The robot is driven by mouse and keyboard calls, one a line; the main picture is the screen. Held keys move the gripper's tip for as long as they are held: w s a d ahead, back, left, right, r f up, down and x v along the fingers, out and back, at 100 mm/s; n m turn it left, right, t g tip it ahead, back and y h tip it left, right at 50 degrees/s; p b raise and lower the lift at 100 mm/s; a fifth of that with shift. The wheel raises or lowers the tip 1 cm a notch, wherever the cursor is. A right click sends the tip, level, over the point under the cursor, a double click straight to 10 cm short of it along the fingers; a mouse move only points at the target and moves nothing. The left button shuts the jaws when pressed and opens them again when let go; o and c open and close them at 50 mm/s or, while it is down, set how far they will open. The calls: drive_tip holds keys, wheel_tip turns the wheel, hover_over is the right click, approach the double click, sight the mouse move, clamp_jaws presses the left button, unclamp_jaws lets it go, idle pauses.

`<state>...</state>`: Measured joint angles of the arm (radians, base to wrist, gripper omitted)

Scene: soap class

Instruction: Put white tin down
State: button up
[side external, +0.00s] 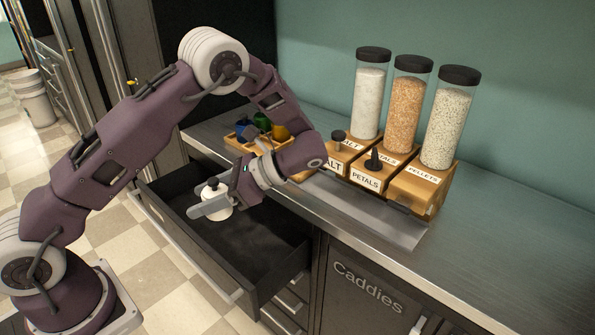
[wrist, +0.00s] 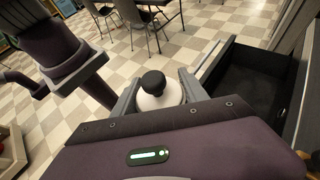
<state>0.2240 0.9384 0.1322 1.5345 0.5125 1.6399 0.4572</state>
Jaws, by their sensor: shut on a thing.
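The white tin (side external: 216,205), a round pot with a black knob on its lid, sits between the fingers of my gripper (side external: 213,205). In the wrist view the tin (wrist: 160,98) is upright, with the black knob facing the camera. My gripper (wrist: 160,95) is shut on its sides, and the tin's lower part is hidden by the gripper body. In the side view the tin appears over the open dark drawer (side external: 180,198). How high it is above the drawer floor is hard to tell.
A wooden tray (side external: 233,140) with blue, green and yellow things stands on the counter (side external: 500,262) behind my gripper. Three tall dispensers (side external: 404,108) on labelled wooden bases stand to the right. The visible drawer floor looks empty. A closed "Caddies" front (side external: 368,290) is below the counter.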

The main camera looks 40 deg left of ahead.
sight(222, 217)
drive_tip(key=d+f+n+g+h, duration=0.1)
drive_tip(key=n+h, duration=0.2)
drive_tip(key=d+n+g+h, duration=0.1)
drive_tip(key=d+n+h, duration=0.1)
drive_tip(key=n+h, duration=0.1)
drive_tip(key=d+f+n+g+h, duration=0.1)
drive_tip(key=n+g+h, duration=0.1)
drive_tip(key=n+h, duration=0.1)
drive_tip(key=shift+w+d+f+n+h, duration=0.3)
drive_tip(key=shift+n+h, duration=0.1)
drive_tip(key=shift+h, duration=0.1)
drive_tip(key=w+d+n+t+h, duration=0.4)
drive_tip(key=w+n+h, duration=0.3)
drive_tip(key=n+h, duration=0.15)
drive_tip(key=w+a+r+n+t+h, duration=0.1)
drive_tip(key=w+a+r+n+t, duration=0.1)
drive_tip(key=w+r+n+t, duration=0.6)
drive_tip(key=w+a+r+n+t+h, duration=0.1)
drive_tip(key=w+a+n+t, duration=0.35)
drive_tip(key=w, duration=0.75)
drive_tip(key=shift+n+t, duration=0.3)
drive_tip(key=shift+t, duration=0.35)
drive_tip(key=f, duration=0.3)
drive_tip(key=d+f, duration=0.1)
drive_tip(key=f, duration=0.5)
drive_tip(key=shift+d, duration=0.35)
drive_tip(key=o, duration=1.6)
drive_tip(key=shift+f, duration=0.1)
